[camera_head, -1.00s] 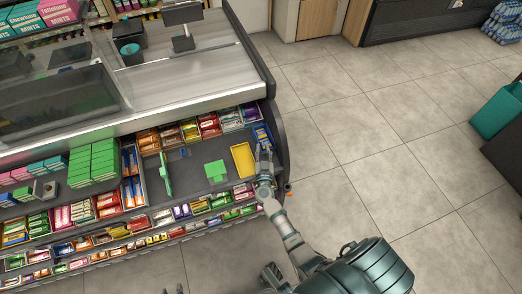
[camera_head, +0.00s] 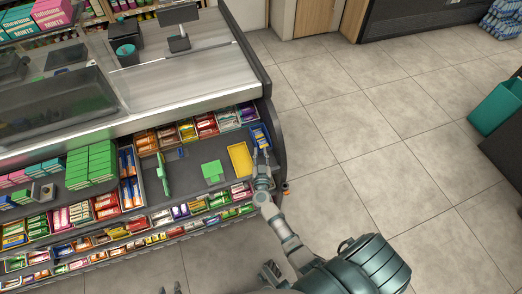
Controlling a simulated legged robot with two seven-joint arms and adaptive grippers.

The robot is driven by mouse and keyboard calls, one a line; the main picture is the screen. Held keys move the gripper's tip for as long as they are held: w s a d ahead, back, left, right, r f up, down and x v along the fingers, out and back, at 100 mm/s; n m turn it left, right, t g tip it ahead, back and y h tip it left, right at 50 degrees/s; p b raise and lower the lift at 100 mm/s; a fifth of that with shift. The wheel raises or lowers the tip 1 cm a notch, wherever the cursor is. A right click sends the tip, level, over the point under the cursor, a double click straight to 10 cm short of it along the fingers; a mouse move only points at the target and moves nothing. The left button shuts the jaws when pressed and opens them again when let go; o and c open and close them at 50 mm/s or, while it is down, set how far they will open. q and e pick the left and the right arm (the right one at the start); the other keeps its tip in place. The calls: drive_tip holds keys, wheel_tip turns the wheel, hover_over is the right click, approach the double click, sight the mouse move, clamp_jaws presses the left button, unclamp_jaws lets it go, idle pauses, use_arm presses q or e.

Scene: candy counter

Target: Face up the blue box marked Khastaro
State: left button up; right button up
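Blue boxes (camera_head: 259,135) sit in a bin at the right end of the counter's upper shelf. The lettering is too small to read, so I cannot tell which is marked Khastaro. My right gripper (camera_head: 261,152) is just below and in front of this bin, beside the yellow tray. Its two fingers are apart with nothing visible between them. Whether a fingertip touches a blue box cannot be told.
A yellow tray (camera_head: 240,160) lies left of my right gripper. Full candy rows run below. The counter's dark end panel (camera_head: 287,130) is close on the right, with open floor beyond.

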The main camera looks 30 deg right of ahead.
drive_tip(key=shift+r+p+v, duration=0.15)
drive_tip(key=shift+p+v, duration=0.2)
drive_tip(key=shift+v, duration=0.5)
drive_tip(key=shift+r+p+v, duration=0.1)
drive_tip(key=shift+p+v, duration=0.25)
drive_tip(key=shift+v, duration=0.5)
drive_tip(key=shift+p+v, duration=0.35)
drive_tip(key=shift+v, duration=0.55)
drive_tip(key=shift+o, duration=0.2)
drive_tip(key=o, duration=0.5)
drive_tip(key=shift+f, duration=0.1)
drive_tip(key=shift+s+a, duration=0.2)
drive_tip(key=shift+s, duration=0.05)
drive_tip(key=v, duration=1.1)
drive_tip(key=shift+s+f, duration=0.1)
drive_tip(key=shift+s, duration=0.05)
drive_tip(key=shift+a, duration=0.1)
